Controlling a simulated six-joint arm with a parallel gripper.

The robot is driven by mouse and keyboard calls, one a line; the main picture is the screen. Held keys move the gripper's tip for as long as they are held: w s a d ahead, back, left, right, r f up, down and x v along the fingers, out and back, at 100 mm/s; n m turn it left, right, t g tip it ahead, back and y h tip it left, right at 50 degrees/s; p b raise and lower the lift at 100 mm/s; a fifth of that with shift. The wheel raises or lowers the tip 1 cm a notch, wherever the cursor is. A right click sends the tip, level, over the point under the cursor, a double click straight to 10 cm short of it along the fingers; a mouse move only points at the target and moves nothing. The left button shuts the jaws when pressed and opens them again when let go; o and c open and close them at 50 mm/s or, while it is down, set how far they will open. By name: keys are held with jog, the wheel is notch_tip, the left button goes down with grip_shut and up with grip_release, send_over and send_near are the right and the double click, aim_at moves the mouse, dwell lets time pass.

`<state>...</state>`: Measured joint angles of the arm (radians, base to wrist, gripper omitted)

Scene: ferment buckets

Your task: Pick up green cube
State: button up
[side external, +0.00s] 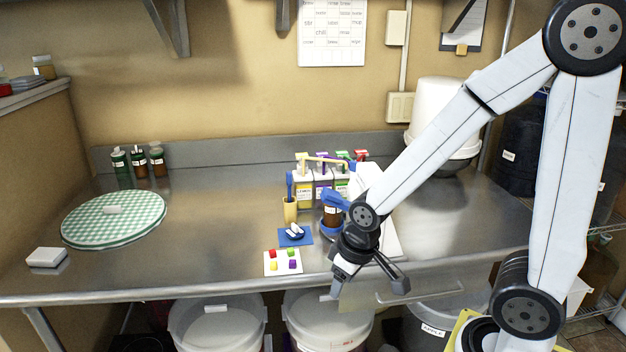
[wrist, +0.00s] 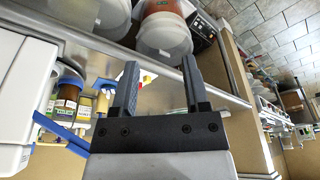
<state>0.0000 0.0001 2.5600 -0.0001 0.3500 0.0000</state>
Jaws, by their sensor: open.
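The green cube (side external: 292,252) sits on a small white card (side external: 283,272) near the front edge of the steel counter in the side view. It shares the card with a red cube (side external: 272,254), a yellow cube (side external: 273,266) and a purple cube (side external: 292,264). My gripper (side external: 369,287) is open and empty, to the right of the card and around the counter's front edge. In the wrist view its two fingers (wrist: 160,70) are spread apart. Part of the card shows beside a finger there, but I cannot make out the green cube.
A blue pad (side external: 283,238) with a small item lies behind the card. A yellow cup (side external: 290,212), a brown bottle (side external: 332,216) and several labelled cartons (side external: 304,196) stand behind. White buckets (side external: 217,325) stand below the counter (side external: 200,270).

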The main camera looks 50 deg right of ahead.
jog(key=shift+o, duration=0.7)
jog(key=m+g, duration=0.3)
jog(key=m, duration=0.3)
send_over(290, 249)
notch_tip(290, 249, down, 4)
jog(key=shift+f, duration=1.5)
